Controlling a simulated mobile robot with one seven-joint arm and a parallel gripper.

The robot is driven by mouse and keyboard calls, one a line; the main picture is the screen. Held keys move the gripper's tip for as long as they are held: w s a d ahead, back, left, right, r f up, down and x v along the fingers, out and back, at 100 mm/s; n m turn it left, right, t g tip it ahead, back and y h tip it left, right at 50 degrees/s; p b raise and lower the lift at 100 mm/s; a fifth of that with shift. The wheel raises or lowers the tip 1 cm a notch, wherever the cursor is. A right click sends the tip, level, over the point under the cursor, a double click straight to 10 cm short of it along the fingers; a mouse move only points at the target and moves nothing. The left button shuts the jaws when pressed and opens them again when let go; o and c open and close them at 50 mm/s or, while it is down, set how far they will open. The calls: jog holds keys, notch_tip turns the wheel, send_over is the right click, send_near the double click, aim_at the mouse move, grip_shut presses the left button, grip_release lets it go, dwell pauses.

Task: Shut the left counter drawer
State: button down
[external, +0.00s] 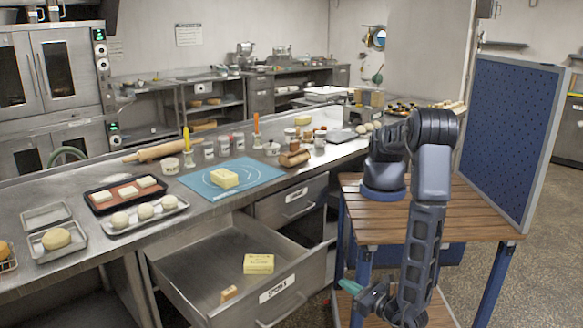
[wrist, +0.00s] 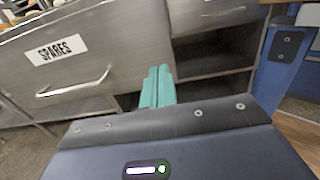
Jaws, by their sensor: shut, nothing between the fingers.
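The left counter drawer (external: 215,279) is pulled far out from under the counter in the external view. My gripper (external: 349,287) has teal fingers and is to the right of the drawer front. The fingers are shut together with nothing between them, also in the wrist view (wrist: 157,88). I cannot tell whether they touch the drawer.
A shut drawer (external: 294,202) is in the counter to the right of the open one. The counter top (external: 110,246) holds dough trays, a blue mat (external: 258,172) and jars. A slatted wooden table (external: 470,215) with a blue board (external: 508,135) stands at the right.

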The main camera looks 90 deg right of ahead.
aim_at(322, 270)
jog(key=x, duration=0.7)
jog(key=shift+w+d, duration=0.15)
jog(key=x, duration=3.6)
jog(key=shift+w+d+f, duration=0.1)
jog(key=shift+d+f, duration=0.05)
jog(key=shift+f, duration=0.05)
jog(key=shift+w+d+r, duration=0.1)
jog(key=shift+w+d, duration=0.15)
jog(key=shift+w+d, duration=0.1)
jog(key=shift+d, duration=0.05)
